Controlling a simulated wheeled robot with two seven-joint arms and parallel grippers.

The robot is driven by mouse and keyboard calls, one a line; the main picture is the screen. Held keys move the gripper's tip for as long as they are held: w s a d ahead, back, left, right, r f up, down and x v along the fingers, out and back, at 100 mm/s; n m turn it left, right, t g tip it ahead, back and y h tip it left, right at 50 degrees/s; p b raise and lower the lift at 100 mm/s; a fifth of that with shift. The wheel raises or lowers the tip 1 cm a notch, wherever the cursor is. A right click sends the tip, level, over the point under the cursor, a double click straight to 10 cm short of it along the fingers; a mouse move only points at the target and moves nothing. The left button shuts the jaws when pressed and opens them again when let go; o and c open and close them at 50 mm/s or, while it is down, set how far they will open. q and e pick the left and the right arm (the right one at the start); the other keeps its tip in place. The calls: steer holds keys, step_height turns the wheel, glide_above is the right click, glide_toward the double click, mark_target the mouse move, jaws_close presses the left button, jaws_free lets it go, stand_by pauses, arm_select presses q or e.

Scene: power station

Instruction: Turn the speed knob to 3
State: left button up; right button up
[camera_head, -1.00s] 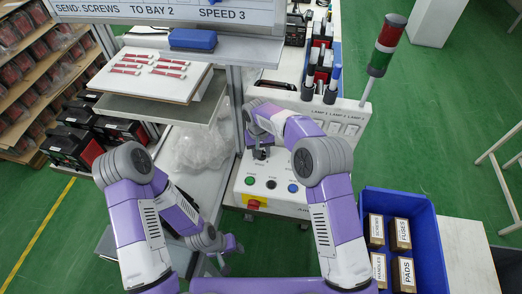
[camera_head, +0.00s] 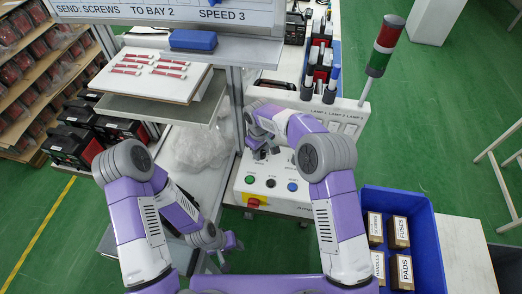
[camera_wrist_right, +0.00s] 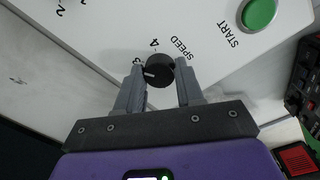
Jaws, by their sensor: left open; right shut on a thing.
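The black speed knob (camera_wrist_right: 160,70) sits on the white control panel (camera_wrist_right: 82,35), in the right wrist view. Its white mark points left, close to a partly hidden digit that looks like 3; a 4 stands above the knob beside the word SPEED. My right gripper (camera_wrist_right: 159,85) has its two grey fingers on either side of the knob and is shut on it. In the head view my right gripper (camera_head: 264,152) is over the panel's left part and covers the knob. My left gripper (camera_head: 224,264) is open and empty, low beside the panel.
A green START button (camera_wrist_right: 258,14) is near the knob. The panel's front has several buttons and a red-and-yellow switch (camera_head: 254,201). A signal light (camera_head: 385,45) rises behind it. A blue bin (camera_head: 428,220) of boxes stands right. The board (camera_head: 170,12) reads SPEED 3.

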stand_by(0.4)
steer(key=o, duration=1)
steer(key=shift+o, duration=0.2)
step_height(320, 180, up, 8)
steer(key=shift+s+a+f+p, duration=0.15)
steer(key=shift+f+p, duration=0.05)
steer(key=shift+p, duration=0.1)
